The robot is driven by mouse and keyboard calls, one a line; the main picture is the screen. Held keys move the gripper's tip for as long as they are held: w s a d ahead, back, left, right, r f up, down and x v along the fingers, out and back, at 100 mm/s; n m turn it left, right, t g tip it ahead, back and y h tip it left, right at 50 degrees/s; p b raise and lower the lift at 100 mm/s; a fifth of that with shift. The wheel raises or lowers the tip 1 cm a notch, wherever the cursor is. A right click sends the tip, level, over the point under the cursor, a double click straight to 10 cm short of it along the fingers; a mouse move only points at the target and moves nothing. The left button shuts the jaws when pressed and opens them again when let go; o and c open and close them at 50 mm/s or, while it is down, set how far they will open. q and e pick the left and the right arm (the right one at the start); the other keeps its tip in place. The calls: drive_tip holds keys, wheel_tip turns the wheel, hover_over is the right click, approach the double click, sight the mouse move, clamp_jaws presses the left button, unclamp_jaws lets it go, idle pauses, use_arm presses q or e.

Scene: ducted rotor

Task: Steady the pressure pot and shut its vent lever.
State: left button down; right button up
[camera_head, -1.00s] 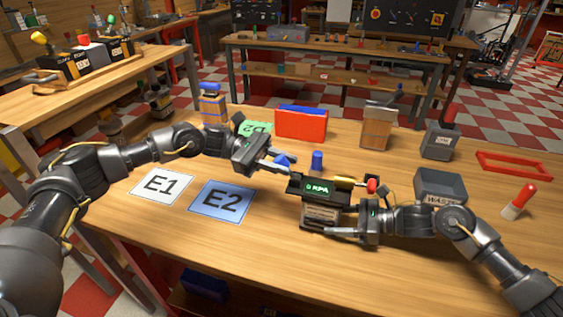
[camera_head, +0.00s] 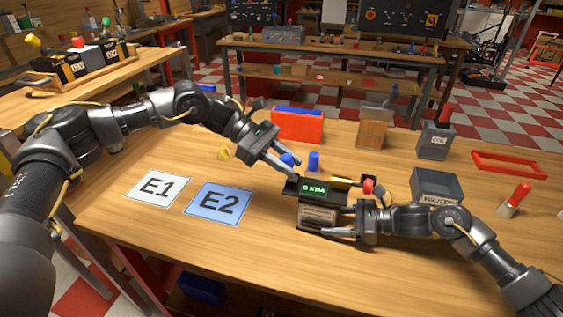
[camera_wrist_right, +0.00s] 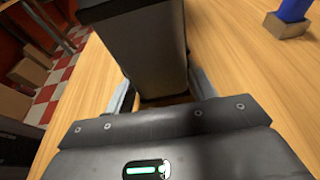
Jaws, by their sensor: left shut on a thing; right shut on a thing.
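The pressure pot (camera_head: 318,215) is a boxy body with a black top and a green lit pressure readout (camera_head: 314,189). It stands upright on the wooden table. My right gripper (camera_head: 342,219) is shut on its body from the right; in the right wrist view the pot body (camera_wrist_right: 155,62) fills the space between the fingers. My left gripper (camera_head: 288,167) reaches down from the upper left and is shut on a blue part (camera_head: 287,159) at the pot's left end, seemingly the vent lever. The fingers partly hide it. A red knob (camera_head: 368,186) sits at the pot's right.
A blue peg (camera_head: 314,161) stands just behind the pot. A grey waste bin (camera_head: 436,186), a red frame (camera_head: 508,163) and a red-handled tool (camera_head: 516,199) are to the right. A red bin (camera_head: 298,124) is behind.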

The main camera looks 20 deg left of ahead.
use_arm(q)
drive_tip(key=shift+d+n+y, duration=0.15)
drive_tip(key=shift+d+y, duration=0.35)
drive_tip(key=shift+y, duration=0.55)
drive_tip(key=shift+d+n+y, duration=0.15)
drive_tip(key=shift+d+y, duration=0.35)
drive_tip(key=shift+y, duration=0.55)
drive_tip(key=c, duration=1.1)
unclamp_jaws()
drive_tip(key=shift+c, duration=0.2)
drive_tip(key=shift+r, duration=0.1)
drive_tip(key=v, duration=1.2)
drive_tip(key=shift+s, duration=0.1)
use_arm(e)
drive_tip(key=o, duration=1)
drive_tip(key=shift+c, duration=0.2)
